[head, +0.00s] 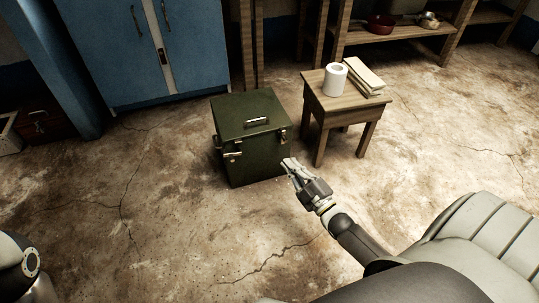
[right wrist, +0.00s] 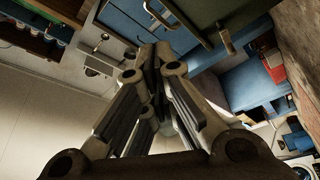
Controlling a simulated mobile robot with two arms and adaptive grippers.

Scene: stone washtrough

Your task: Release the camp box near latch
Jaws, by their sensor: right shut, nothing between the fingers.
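The dark green camp box (head: 262,158) stands on the floor with its lid down and a metal handle (head: 257,121) on top. One metal latch (head: 233,156) is on its left front part and another latch (head: 283,136) is near its right edge; both are too small to tell whether they are fastened. My right gripper (head: 287,163) is shut and empty, just in front of the box's right side, below the right latch. Its shut fingers (right wrist: 155,62) also show in the right wrist view. My left gripper is not in view.
A wooden stool (head: 345,112) with a white paper roll (head: 335,79) and a stack of paper or cloth (head: 362,75) stands right of the box. A blue cabinet (head: 190,60) and a wooden shelf (head: 400,33) are behind.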

